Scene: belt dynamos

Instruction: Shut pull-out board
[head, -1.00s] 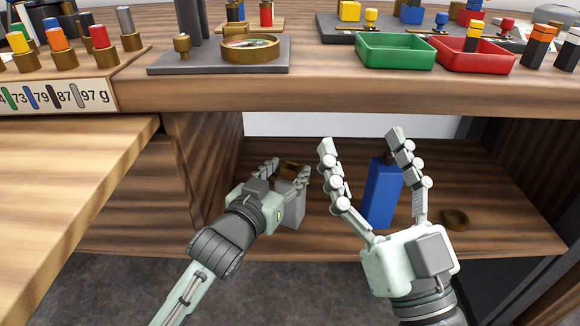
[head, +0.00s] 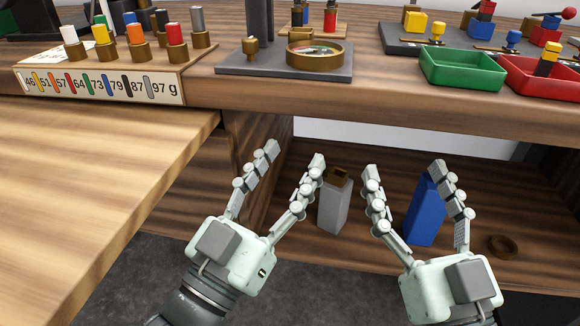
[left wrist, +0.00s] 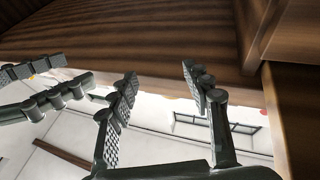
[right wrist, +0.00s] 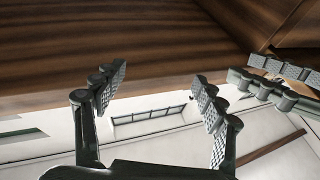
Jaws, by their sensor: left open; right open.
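The pull-out board (head: 90,165) is a light brown wooden panel at the left of the head view. It sticks out towards me from beneath the worktop (head: 350,90), so it stands pulled out. My left gripper (head: 294,155) is open and empty, to the right of the board's edge and apart from it. My right gripper (head: 404,170) is open, further right, with its fingers in front of a blue block (head: 424,215); I cannot tell whether they touch it. Both wrist views show open fingers with nothing between them, with dark wood beyond.
A grey block with a brown top (head: 335,205) stands on the lower shelf between my grippers. A small brown ring (head: 502,246) lies there at the right. A numbered rack (head: 110,85), a compass-like dial (head: 320,56), a green tray (head: 460,70) and a red tray (head: 540,78) stand on the worktop.

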